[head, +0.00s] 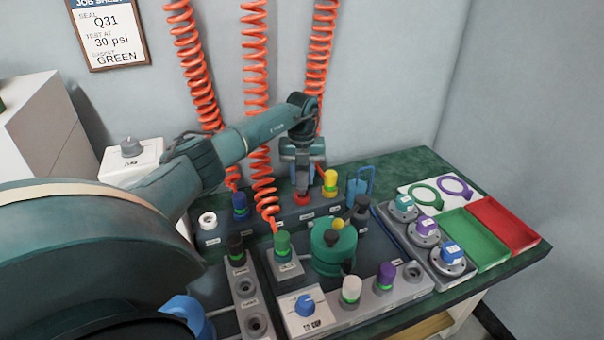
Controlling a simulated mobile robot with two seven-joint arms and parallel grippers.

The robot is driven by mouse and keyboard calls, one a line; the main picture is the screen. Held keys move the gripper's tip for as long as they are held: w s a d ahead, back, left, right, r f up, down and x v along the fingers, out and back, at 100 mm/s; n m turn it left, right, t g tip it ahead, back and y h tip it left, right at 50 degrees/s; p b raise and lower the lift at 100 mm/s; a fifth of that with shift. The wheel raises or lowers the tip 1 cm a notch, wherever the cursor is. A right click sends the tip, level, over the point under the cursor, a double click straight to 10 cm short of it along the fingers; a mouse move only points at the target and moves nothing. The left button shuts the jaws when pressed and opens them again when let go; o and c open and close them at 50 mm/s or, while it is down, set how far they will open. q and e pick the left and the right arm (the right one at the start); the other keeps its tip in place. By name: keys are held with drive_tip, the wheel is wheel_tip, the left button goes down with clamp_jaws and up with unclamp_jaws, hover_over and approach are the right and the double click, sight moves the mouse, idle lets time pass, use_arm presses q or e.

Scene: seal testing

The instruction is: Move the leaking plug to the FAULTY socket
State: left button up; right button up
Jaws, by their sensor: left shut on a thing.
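My left gripper (301,185) points down at the back row of sockets and is shut on a red plug (301,199). The red plug is at a socket of the back rack (270,222); whether it is fully seated cannot be told. The left front rack (243,275) holds a dark plug (236,248) and open sockets (248,288). The labels are too small to read, so the FAULTY socket and a leak cannot be made out. My right gripper is not in view.
A teal round fixture (325,262) with ball knobs stands mid-table beside a green plug (283,242). A front rack holds white (351,287) and purple (386,272) plugs. Green (470,240) and red (505,225) trays lie right. Orange coiled hoses (257,110) hang behind.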

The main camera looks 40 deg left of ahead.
use_arm(q)
drive_tip(key=shift+f+b, duration=0.5)
drive_tip(key=shift+f, duration=0.55)
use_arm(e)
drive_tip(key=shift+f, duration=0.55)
use_arm(q)
drive_tip(key=o, duration=1.1)
wheel_tip(320, 180, up, 12)
drive_tip(key=shift+r+p, duration=0.1)
drive_tip(key=shift+p, duration=0.85)
drive_tip(key=shift+r, duration=0.55)
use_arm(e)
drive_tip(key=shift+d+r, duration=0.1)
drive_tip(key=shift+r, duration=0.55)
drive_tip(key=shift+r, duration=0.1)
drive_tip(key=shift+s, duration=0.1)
